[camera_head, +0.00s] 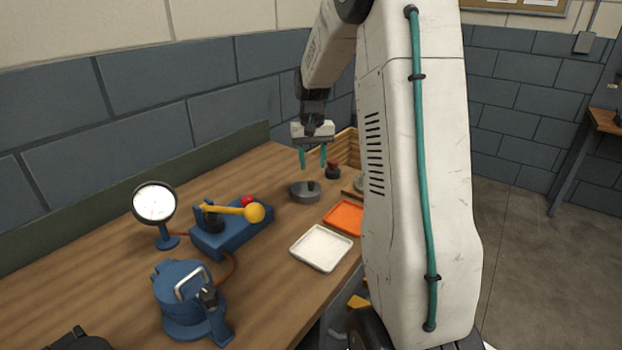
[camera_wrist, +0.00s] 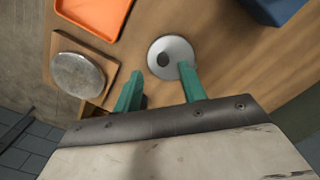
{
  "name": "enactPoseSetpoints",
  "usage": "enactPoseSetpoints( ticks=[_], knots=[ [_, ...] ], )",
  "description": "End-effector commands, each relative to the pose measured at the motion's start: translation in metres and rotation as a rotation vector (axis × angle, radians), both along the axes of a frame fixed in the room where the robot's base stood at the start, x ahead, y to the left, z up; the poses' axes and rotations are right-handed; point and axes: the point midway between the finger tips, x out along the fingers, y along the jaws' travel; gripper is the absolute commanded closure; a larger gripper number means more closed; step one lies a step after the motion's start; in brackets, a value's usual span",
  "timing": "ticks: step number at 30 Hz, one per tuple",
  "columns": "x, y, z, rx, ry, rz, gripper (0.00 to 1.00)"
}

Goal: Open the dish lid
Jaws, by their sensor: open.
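The dish (camera_head: 304,197) is a low, round grey vessel on the wooden bench, with a lid on top that has a small dark knob. In the wrist view the lid (camera_wrist: 181,47) is a pale grey disc with a dark round knob, lying flat. My gripper (camera_head: 313,160) is open and empty above the dish, fingers pointing down. In the wrist view its teal fingers (camera_wrist: 160,72) are apart, and the right fingertip overlaps the lid's near edge in the picture. I see no contact with the lid.
An orange tray (camera_head: 343,219) and a white tray (camera_head: 321,248) lie in front of the dish. A blue lever device (camera_head: 232,235), a gauge (camera_head: 155,203) and a blue clamp-like device (camera_head: 183,300) stand left. A small dark pot (camera_head: 333,172) stands behind. A metal disc (camera_wrist: 78,75) lies on a board.

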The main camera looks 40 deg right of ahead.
Motion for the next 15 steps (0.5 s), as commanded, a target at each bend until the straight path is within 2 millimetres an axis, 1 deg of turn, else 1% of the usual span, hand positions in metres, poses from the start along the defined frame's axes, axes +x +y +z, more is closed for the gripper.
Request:
enactPoseSetpoints(
  ticks=[1, 2, 4, 8, 12, 15],
  knots=[
    [0.008, -0.004, 0.008, -0.016, -0.027, -0.002, 0.59],
    [0.010, -0.005, 0.008, -0.021, -0.034, -0.004, 0.59],
    [0.010, -0.005, 0.001, -0.022, -0.038, -0.007, 0.59],
    [0.010, -0.004, -0.018, -0.022, -0.035, -0.008, 0.59],
    [0.009, -0.004, -0.041, -0.021, -0.034, -0.007, 0.59],
    [0.010, -0.004, -0.054, -0.022, -0.036, -0.007, 0.59]
  ],
)
